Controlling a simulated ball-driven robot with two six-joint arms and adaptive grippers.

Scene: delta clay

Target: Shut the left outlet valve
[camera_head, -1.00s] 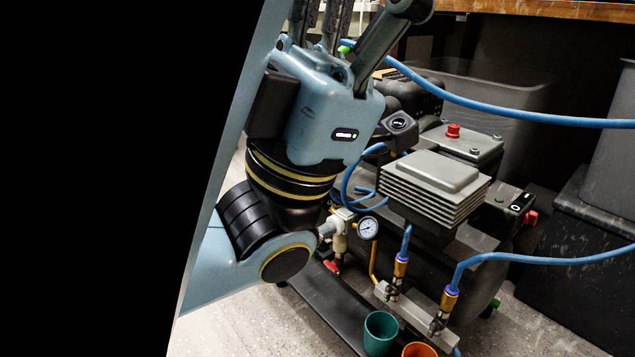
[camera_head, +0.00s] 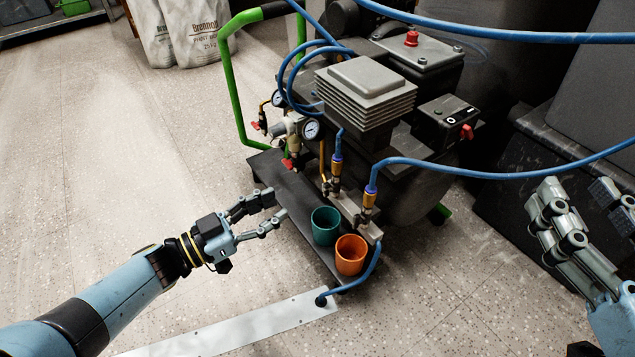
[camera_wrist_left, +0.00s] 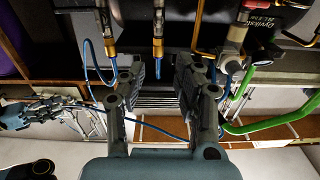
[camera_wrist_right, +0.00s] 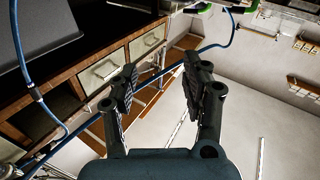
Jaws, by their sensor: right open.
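The compressor (camera_head: 366,78) stands with two small pressure gauges on its left side, one nearer (camera_head: 311,130) and one further left (camera_head: 278,98). A red valve handle (camera_head: 256,126) shows below the further-left gauge, and another red handle (camera_head: 288,164) below the nearer one. Their exact angles are too small to tell. A red handle (camera_wrist_left: 239,35) also shows in the left wrist view. My left gripper (camera_head: 276,205) is open and empty, in front of and below both handles, apart from them. My right gripper (camera_head: 580,218) is open and empty at the far right.
A teal cup (camera_head: 325,226) and an orange cup (camera_head: 351,255) stand on the black base right of my left gripper. Blue hoses (camera_head: 480,172) run across the right. A green frame bar (camera_head: 232,85) rises left of the valves.

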